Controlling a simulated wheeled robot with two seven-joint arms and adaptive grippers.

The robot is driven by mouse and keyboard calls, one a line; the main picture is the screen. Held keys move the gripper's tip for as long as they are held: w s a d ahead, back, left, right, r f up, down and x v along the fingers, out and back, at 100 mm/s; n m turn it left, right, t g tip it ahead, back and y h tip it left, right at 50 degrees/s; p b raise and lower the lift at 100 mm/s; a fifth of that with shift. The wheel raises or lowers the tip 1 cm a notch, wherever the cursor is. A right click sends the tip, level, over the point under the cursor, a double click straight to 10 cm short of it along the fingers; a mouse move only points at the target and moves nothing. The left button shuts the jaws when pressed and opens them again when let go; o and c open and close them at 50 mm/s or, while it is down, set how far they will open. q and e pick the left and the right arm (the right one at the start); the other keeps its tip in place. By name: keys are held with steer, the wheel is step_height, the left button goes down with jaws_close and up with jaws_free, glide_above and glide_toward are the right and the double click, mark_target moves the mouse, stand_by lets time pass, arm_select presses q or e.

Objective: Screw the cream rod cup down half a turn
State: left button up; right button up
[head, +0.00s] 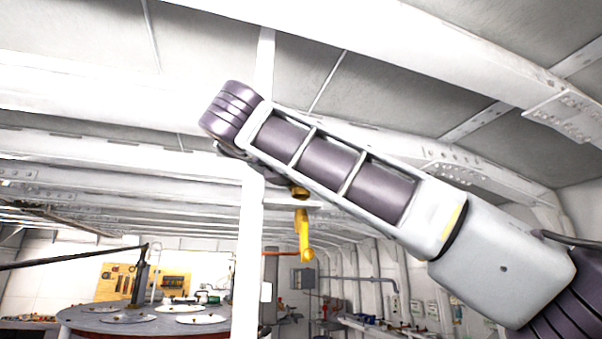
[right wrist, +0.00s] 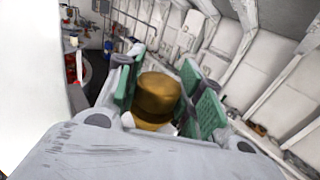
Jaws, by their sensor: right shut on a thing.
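In the right wrist view my right gripper (right wrist: 160,98) has its green-padded fingers closed around a brass-coloured, round-topped cylinder (right wrist: 158,92). A pale patch shows at the base of this cylinder, between the fingers. I cannot tell for certain whether it is the cream rod cup; no plainly cream cup shows. In the head view my right arm crosses the picture and hides its gripper. A small brass piece (head: 300,192) shows just below the arm, with a yellow curved part (head: 304,236) hanging under it. My left gripper is in neither view.
A white post (head: 247,250) stands close beside the yellow part. White beams (head: 120,150) run overhead, close to my arm. A round grey table (head: 110,319) with pale discs stands at lower left. A workbench (head: 385,328) runs along the far right.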

steer(key=shift+r, duration=0.15)
steer(key=o, duration=1)
steer(key=shift+o, duration=0.2)
steer(key=shift+f+y, duration=0.2)
steer(key=shift+y, duration=0.1)
